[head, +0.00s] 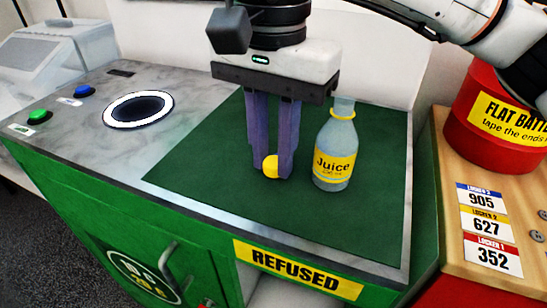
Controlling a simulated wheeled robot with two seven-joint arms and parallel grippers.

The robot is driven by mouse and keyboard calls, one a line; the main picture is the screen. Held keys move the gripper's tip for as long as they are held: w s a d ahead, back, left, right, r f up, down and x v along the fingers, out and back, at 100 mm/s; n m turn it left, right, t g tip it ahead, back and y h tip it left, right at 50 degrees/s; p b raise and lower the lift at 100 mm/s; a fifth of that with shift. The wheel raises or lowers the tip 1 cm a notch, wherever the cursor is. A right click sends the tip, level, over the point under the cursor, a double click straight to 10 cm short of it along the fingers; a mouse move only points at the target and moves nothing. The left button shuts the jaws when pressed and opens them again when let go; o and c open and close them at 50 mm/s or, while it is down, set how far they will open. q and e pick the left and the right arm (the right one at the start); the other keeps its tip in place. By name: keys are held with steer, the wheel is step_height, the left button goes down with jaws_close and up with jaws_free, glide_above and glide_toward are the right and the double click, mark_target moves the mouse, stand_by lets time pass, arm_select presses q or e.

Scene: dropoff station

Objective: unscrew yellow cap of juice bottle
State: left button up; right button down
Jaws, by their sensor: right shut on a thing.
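The juice bottle (335,150) stands upright on the green mat (210,165). The yellow cap (270,167) is between the fingertips of my right gripper (271,166), to the left of the bottle's base. The gripper points down and is shut on the cap, low over the mat. I cannot tell if the cap touches the mat. My left gripper is out of view.
A round opening with a white lit ring (139,109) is at the left of the counter. Green (38,116) and blue (83,90) buttons sit further left. A red container (492,110) stands on the wooden top at the right. The front of the mat is clear.

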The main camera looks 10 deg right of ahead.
steer(key=shift+f, duration=0.95)
steer(key=c, duration=1.6)
jaws_free()
